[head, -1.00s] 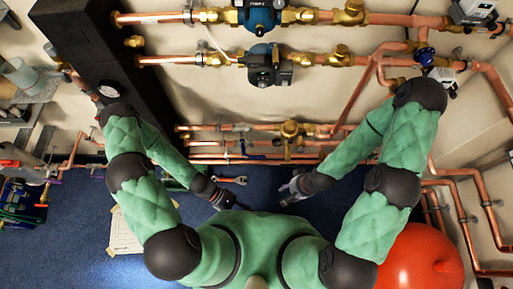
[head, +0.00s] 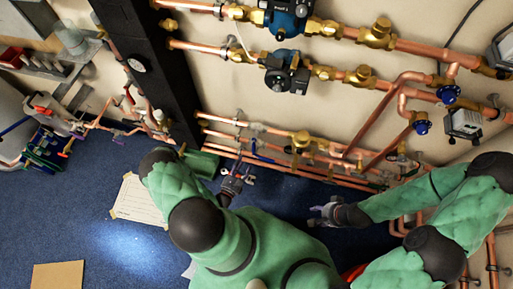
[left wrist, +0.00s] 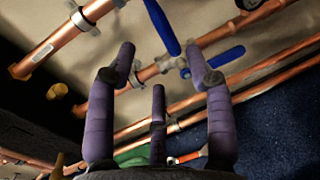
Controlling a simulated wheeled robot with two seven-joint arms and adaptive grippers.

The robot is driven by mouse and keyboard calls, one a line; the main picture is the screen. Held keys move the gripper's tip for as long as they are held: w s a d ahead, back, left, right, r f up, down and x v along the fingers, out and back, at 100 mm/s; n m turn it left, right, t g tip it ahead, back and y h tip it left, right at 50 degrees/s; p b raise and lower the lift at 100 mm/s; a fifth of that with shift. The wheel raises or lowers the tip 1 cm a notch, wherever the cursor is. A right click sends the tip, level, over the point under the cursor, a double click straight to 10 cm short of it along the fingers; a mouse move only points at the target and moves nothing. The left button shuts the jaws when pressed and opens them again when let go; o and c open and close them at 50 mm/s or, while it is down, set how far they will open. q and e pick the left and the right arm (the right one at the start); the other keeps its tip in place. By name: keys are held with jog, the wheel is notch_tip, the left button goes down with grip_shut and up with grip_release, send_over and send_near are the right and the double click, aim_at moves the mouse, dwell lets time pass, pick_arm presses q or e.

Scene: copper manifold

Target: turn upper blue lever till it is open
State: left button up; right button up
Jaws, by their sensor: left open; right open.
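Two blue levers show in the left wrist view: one (left wrist: 162,27) slants down from the top middle, the other (left wrist: 222,57) lies to its lower right near a copper pipe. In the head view a blue lever (head: 256,150) is small on the low wall pipes; I cannot separate the two surely there. My left gripper (left wrist: 161,58) is open and empty, its purple fingers spread below the levers, apart from them as far as I can tell. In the head view this gripper (head: 233,183) is just below the low pipes. My right gripper (head: 322,212) is open over the blue floor.
Copper pipes (head: 340,172) run low along the wall. Two pumps (head: 287,72) sit on pipes higher up. A dark column (head: 150,70) stands left of the pipes. A red-handled tool (left wrist: 185,157) is near the gripper. A paper sheet (head: 138,200) lies on the floor.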

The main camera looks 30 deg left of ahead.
aim_at(253, 147)
pick_arm(q)
jog(key=w+b, duration=0.2)
jog(key=w, duration=0.8)
jog(key=shift+a, duration=0.15)
grip_shut()
